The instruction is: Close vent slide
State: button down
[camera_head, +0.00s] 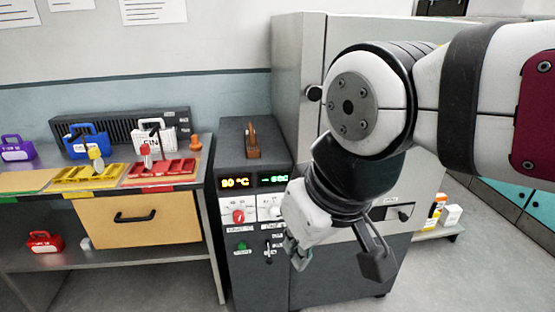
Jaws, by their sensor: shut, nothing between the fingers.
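A grey cabinet (425,232) stands behind my arm. On its front, right of my wrist, is a small pale plate with a dark slot and knob (403,214). It looks like the vent slide, but its label is unreadable and my wrist covers part of the area, so I cannot tell how far it is open. My gripper (298,262) is shut and empty, pointing down in front of the cabinet, left of and below that plate. I cannot see it touching anything.
A control unit (237,275) with lit displays, a red knob and a green button stands left of my gripper. A wooden handle (252,138) is on top. A bench (206,195) with coloured trays is further left. Bottles (437,208) stand low at right.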

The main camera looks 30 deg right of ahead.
aim_at(402, 213)
jog(key=z, duration=1.45)
jog(key=i+l+z, duration=0.4)
jog(key=i+l, duration=0.1)
jog(key=i, duration=0.05)
